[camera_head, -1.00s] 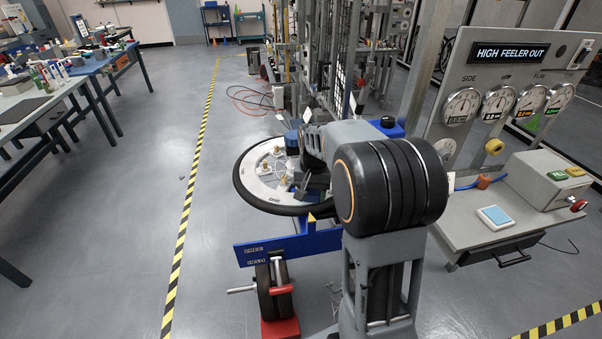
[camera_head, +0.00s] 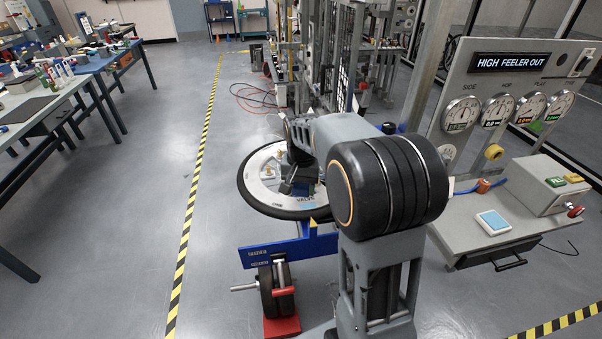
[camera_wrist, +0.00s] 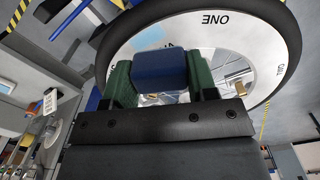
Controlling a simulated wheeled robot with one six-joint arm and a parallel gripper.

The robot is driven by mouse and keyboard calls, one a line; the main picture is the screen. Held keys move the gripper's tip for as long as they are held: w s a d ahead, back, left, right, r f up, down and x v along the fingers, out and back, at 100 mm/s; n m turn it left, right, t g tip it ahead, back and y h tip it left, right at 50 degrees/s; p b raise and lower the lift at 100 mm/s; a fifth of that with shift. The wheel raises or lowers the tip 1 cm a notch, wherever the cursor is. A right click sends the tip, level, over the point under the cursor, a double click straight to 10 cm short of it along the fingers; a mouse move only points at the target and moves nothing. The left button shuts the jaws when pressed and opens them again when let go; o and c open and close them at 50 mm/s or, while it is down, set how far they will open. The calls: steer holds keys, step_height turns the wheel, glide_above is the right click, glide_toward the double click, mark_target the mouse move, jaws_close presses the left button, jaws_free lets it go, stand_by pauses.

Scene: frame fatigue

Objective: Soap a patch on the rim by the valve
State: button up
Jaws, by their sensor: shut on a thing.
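The wheel lies flat, with a black tyre (camera_head: 247,196) around a pale rim disc (camera_head: 262,190). The word VALVE shows on the near right of the rim in the head view, close to my gripper (camera_head: 300,186). In the wrist view my gripper (camera_wrist: 160,82) has its green fingers shut on a dark blue block (camera_wrist: 160,69). The block is over the pale disc, which shows again in the wrist view (camera_wrist: 215,30). I cannot tell whether the block touches it. My arm hides the wheel's right side, and the valve itself is not clear.
A blue stand (camera_head: 283,251) is below the wheel. A grey panel with dials (camera_head: 500,105) and a bench (camera_head: 475,240) with a blue-and-white pad (camera_head: 493,222) are at right. Work tables (camera_head: 30,120) stand at left. The floor between is clear.

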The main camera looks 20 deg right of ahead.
steer(key=shift+r+p, duration=0.8)
steer(key=shift+r, duration=0.55)
